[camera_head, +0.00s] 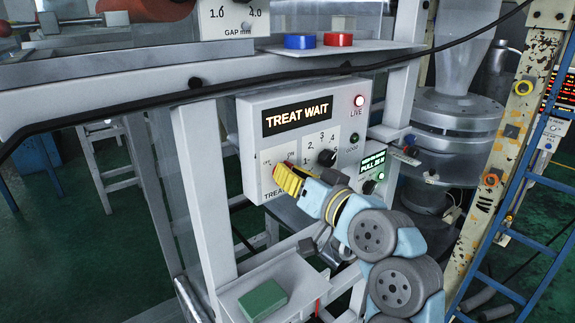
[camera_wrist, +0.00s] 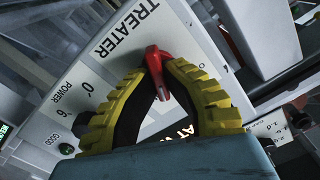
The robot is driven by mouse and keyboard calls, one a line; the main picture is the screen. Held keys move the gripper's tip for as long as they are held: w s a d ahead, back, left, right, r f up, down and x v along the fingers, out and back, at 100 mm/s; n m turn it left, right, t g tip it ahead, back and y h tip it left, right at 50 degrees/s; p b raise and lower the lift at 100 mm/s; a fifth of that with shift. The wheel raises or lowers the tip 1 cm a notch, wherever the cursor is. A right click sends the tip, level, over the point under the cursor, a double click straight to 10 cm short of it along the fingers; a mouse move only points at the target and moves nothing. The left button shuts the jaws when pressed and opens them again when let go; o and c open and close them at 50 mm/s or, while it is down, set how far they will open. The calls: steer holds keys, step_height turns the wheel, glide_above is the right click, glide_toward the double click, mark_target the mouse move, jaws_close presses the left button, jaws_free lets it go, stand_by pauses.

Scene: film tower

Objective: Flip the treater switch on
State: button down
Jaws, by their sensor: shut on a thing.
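The treater panel (camera_head: 250,125) is a pale box with a lit display reading "TREAT WAIT". Its treater switch has a red lever, of which a small part (camera_head: 290,164) shows at my fingertips in the head view. In the wrist view the red lever (camera_wrist: 153,58) stands between the yellow ribbed finger pads. My gripper (camera_head: 284,176) is at the panel's lower left, shut on the lever; it also shows in the wrist view (camera_wrist: 158,70). The fingers hide much of the switch, so I cannot tell its on or off position.
A numbered black power knob (camera_head: 327,157) sits right of the switch. The LIVE lamp (camera_head: 359,101) glows above it. A tray with a green block (camera_head: 262,301) stands below. A black cable (camera_head: 130,100) crosses above.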

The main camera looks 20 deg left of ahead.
steer(key=shift+f+m+p, duration=0.1)
steer(key=shift+m+p, duration=1.1)
steer(key=shift+m, duration=0.7)
steer(key=shift+w, duration=0.1)
steer(key=c, duration=1.1)
jaws_free()
steer(key=shift+c, duration=0.2)
steer(key=v, duration=1.2)
